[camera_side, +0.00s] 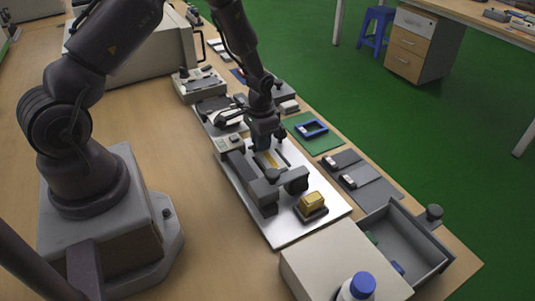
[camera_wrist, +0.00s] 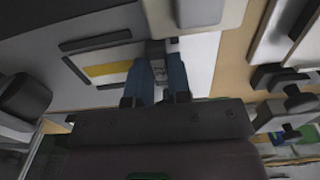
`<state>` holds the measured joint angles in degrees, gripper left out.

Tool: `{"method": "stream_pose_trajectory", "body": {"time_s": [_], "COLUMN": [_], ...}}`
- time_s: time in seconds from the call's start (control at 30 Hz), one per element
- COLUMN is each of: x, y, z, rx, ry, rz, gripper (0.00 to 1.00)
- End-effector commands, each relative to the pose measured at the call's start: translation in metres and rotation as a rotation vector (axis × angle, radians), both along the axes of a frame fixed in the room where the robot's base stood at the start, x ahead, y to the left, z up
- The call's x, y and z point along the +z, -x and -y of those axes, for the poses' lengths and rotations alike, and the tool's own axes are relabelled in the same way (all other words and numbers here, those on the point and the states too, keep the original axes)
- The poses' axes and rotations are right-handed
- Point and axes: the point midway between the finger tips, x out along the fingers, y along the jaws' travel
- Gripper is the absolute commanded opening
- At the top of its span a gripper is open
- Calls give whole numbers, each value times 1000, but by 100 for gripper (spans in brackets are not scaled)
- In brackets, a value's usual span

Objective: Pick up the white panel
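A flat white panel (camera_side: 290,234) lies on the wooden table in the side view, under a dark fixture (camera_side: 268,192). I cannot tell whether this is the panel named in the task. My gripper (camera_side: 262,146) points down over the far part of the fixture. In the wrist view, the two blue fingers of my gripper (camera_wrist: 158,66) stand apart on either side of a small grey block. I cannot tell whether they touch it. A pale surface (camera_wrist: 198,60) lies beyond the fingers, beside a grey frame with a yellow strip (camera_wrist: 107,69).
In the side view, a yellow block (camera_side: 311,200) sits on a dark holder at the panel's near end. A green mat (camera_side: 318,143) lies to the right.

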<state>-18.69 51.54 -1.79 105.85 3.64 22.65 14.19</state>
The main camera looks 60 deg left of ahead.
Motion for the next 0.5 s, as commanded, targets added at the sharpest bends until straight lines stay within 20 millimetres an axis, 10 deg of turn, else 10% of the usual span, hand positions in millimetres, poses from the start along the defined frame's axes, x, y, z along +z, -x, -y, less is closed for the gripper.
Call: {"method": "stream_pose_trajectory", "body": {"time_s": [0.5], "x": [24], "y": [0], "z": [0], "rx": [0], "ry": [0], "rz": [2], "gripper": [1]}}
